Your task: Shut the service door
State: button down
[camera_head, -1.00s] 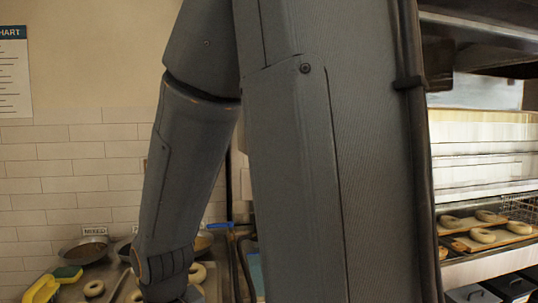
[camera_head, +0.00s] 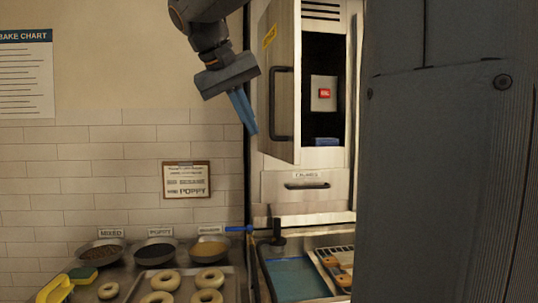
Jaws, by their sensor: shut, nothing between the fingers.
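The service door (camera_head: 284,85) stands open on the front of a tall pale cabinet (camera_head: 322,210), swung out toward the left. It has a dark vertical handle (camera_head: 272,104) and a yellow label. Inside the opening a grey box with a red switch (camera_head: 324,93) shows against the dark interior. My gripper (camera_head: 243,112), with blue fingers, is shut and empty. In the picture it is just left of the door and its handle, pointing down; I cannot tell whether it touches the door.
Below are a labelled drawer (camera_head: 307,185), a blue-lined basin (camera_head: 293,278) and a rack with bagels (camera_head: 340,268). Seed bowls (camera_head: 155,252) and a bagel tray (camera_head: 180,285) sit on the counter at lower left. A clipboard (camera_head: 186,180) hangs on the tiled wall. My dark column fills the right side.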

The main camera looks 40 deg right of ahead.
jog(key=d+f+p, duration=0.3)
jog(key=d+f, duration=0.4)
jog(key=d, duration=0.2)
jog(key=shift+f+p, duration=0.2)
jog(key=shift+p, duration=0.2)
jog(key=shift+s, duration=0.1)
